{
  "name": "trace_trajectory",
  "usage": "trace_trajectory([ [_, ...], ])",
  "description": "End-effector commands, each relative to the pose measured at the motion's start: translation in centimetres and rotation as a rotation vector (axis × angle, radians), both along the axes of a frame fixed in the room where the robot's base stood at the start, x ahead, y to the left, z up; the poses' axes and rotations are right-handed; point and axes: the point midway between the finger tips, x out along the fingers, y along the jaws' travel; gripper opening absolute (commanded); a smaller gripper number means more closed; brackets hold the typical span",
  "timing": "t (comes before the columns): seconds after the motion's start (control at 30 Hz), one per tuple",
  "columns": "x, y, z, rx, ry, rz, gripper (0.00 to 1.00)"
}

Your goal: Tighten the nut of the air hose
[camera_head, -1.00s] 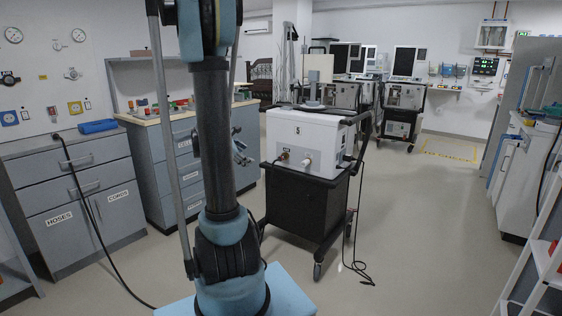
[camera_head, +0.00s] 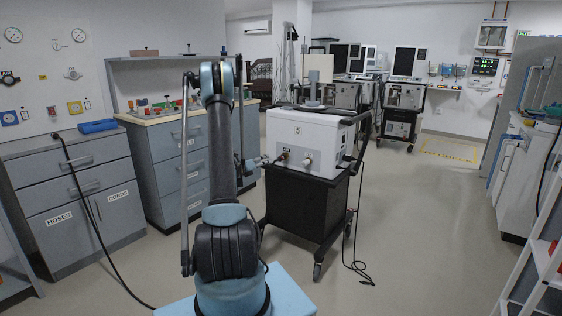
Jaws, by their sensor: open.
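The white ventilator (camera_head: 310,135) marked "5" stands on a black cart (camera_head: 305,205) in the middle. Its front face has a small dark brownish fitting (camera_head: 284,156) at the left and a pale fitting (camera_head: 307,161) to the right of it. Which of them carries the air hose nut is too small to tell. My gripper (camera_head: 271,159) is open, just left of the brownish fitting and pointing right at it. Whether the fingers are around or touching it cannot be made out. My arm rises in front of the drawers and hides part of them.
Grey cabinets (camera_head: 75,185) line the left wall. A cable (camera_head: 352,245) hangs beside the cart to the floor. More ventilators (camera_head: 405,95) stand behind. The floor right of the cart is clear.

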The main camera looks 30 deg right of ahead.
Motion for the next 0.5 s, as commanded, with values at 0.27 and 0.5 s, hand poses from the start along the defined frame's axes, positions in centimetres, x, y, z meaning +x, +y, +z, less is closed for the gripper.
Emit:
trace_trajectory([
  [0.27,0.7,-1.7,-3.5,-0.155,0.169,0.021,0.59],
  [0.5,1.1,-2.8,-4.0,-0.181,0.199,0.022,0.59],
])
